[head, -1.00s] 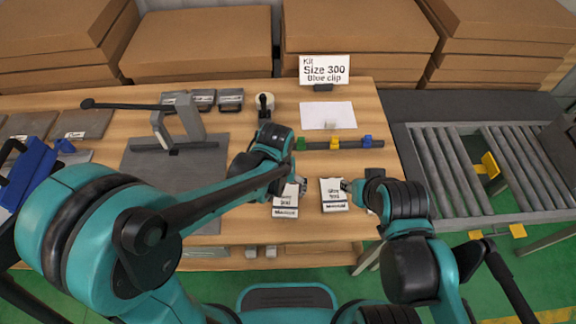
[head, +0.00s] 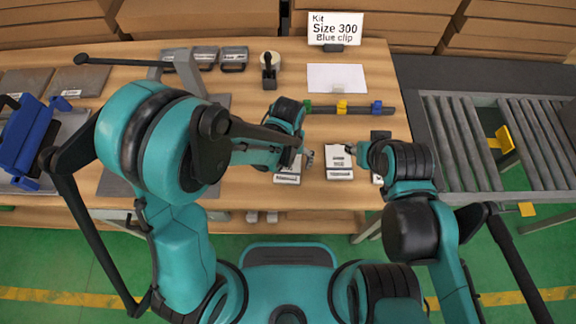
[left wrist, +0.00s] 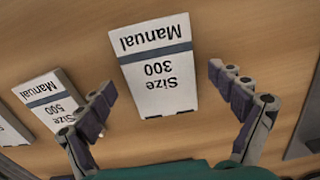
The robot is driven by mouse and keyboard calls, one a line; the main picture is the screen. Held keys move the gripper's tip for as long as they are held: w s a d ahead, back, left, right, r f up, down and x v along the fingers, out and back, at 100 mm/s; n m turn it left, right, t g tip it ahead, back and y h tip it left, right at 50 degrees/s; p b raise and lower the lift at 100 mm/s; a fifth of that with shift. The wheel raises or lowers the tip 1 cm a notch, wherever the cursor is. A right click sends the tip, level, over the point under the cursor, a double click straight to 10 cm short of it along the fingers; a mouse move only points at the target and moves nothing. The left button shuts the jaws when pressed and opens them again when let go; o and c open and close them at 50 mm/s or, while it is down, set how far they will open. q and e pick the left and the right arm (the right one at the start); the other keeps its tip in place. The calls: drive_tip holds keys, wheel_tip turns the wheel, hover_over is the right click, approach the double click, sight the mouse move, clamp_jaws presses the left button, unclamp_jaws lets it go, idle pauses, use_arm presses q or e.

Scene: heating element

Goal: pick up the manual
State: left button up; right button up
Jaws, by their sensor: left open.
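The size 300 manual (left wrist: 157,70) is a white booklet with a grey stripe, flat on the table, upside down in the left wrist view. It appears to be the leftmost manual (head: 287,178) in the head view, partly hidden by my left gripper (head: 304,156). That gripper is open and empty, its fingers (left wrist: 161,84) on either side of the manual's near end in the picture, apparently above it. The size 500 manual (left wrist: 48,100) lies beside it, next to the left finger. My right gripper (head: 352,150) is at the middle manual (head: 339,174); its jaw state is unclear.
A third manual (head: 377,179) lies partly hidden under my right arm. A rail with green, yellow and blue clips (head: 360,109) lies behind the manuals. A sign (head: 335,28) reads Size 300, Blue clip. A roller conveyor (head: 470,140) stands at the right.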

use_arm(q)
drive_tip(key=shift+r, duration=0.1)
drive_tip(key=c, duration=1.3)
